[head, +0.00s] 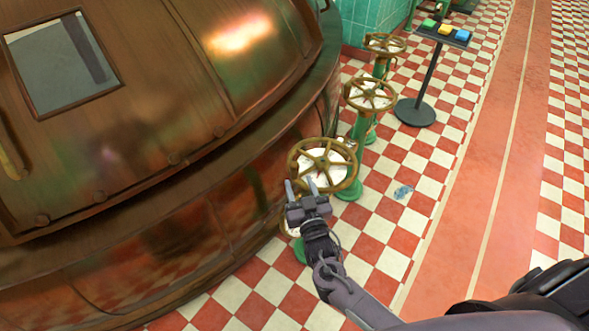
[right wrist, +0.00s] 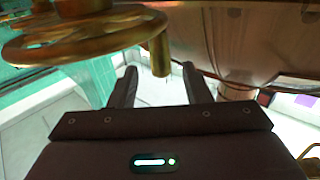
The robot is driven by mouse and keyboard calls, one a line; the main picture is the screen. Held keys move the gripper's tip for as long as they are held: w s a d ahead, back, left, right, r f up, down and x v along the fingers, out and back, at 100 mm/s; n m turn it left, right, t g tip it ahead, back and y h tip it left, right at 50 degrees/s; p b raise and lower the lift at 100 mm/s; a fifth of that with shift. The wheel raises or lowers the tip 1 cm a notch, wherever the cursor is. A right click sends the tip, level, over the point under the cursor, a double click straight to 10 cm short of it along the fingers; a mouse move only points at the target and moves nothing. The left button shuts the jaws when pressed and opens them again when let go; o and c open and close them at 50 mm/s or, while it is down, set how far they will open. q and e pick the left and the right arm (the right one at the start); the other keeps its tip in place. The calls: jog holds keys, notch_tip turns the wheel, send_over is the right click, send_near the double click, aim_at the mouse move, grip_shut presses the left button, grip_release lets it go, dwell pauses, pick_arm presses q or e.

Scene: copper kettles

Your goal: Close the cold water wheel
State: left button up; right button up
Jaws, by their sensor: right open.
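Several brass handwheels stand on green posts in a row beside the copper kettle; I cannot tell by label which is the cold water wheel. The nearest large handwheel (head: 323,150) has a white dial under its spokes. My right gripper (head: 301,183) is open and empty at its near left rim, fingers pointing toward it. In the right wrist view a brass wheel (right wrist: 85,43) is at upper left, and its short peg (right wrist: 161,55) shows between the open fingers (right wrist: 158,72); contact is not clear. Another wheel (head: 290,230) is mostly hidden below my gripper. My left gripper is out of view.
The copper kettle (head: 150,150) fills the left side, close to my gripper. Further wheels (head: 370,95) (head: 385,43) stand beyond. A black stand with coloured buttons (head: 443,32) is at the back. The checkered floor (head: 425,205) at right is open.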

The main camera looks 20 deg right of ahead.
aim_at(296, 174)
jog(key=w, duration=0.6)
jog(key=shift+w+d, duration=0.15)
jog(key=shift+c, duration=0.3)
grip_shut()
